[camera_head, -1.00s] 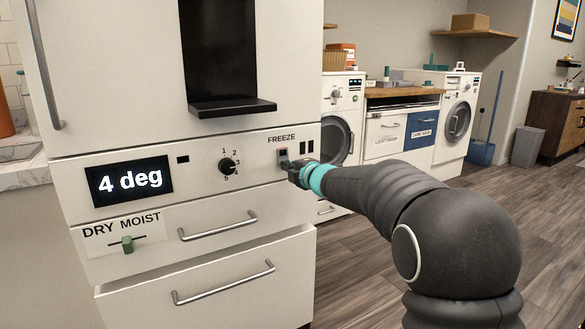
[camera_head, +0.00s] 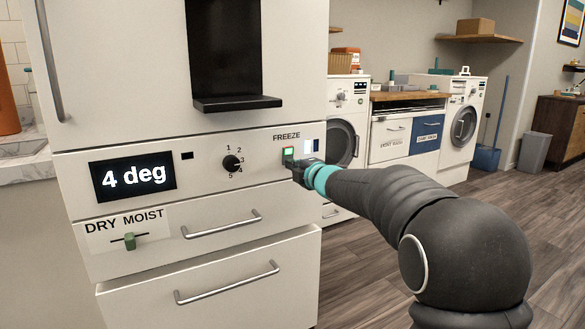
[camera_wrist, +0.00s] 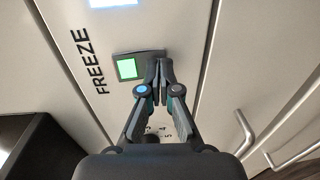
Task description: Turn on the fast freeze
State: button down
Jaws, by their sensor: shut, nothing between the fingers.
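The FREEZE switch (camera_head: 289,152) on the white fridge panel is lit green in the head view. In the wrist view the switch (camera_wrist: 128,68) shows a bright green face in a dark frame, beside the FREEZE label (camera_wrist: 88,62). My gripper (camera_head: 291,164) is shut and empty, with its tips at the switch's lower edge in the head view. In the wrist view my gripper (camera_wrist: 160,66) has its fingertips together at one end of the switch frame. I cannot tell whether they touch it.
The lower drawer (camera_head: 215,285) stands slightly out. Washers and a counter (camera_head: 408,96) stand behind at right, with open wood floor before them.

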jog(key=f+b+v, duration=0.2)
jog(key=v, duration=1.1)
jog(key=shift+s+d+f, duration=0.15)
jog(key=shift+s+f, duration=0.15)
jog(key=shift+f, duration=0.05)
jog(key=w+d+f+m+h, duration=0.1)
jog(key=d+f+m+h, duration=0.5)
jog(key=f+m, duration=0.1)
jog(key=s+d+f+m+g+h, duration=0.4)
jog(key=s+d+f+m, duration=0.2)
jog(key=s+d+m, duration=0.2)
jog(key=s+m+g+p, duration=0.1)
jog(key=s+m, duration=0.4)
jog(key=s, duration=1.1)
jog(key=s+d+m+g+p, duration=0.1)
jog(key=s+m+g+p, duration=0.1)
jog(key=s, duration=1.4)
jog(key=shift+s+d+m+g, duration=0.25)
jog(key=shift+m+g, duration=0.55)
jog(key=shift+m, duration=0.6)
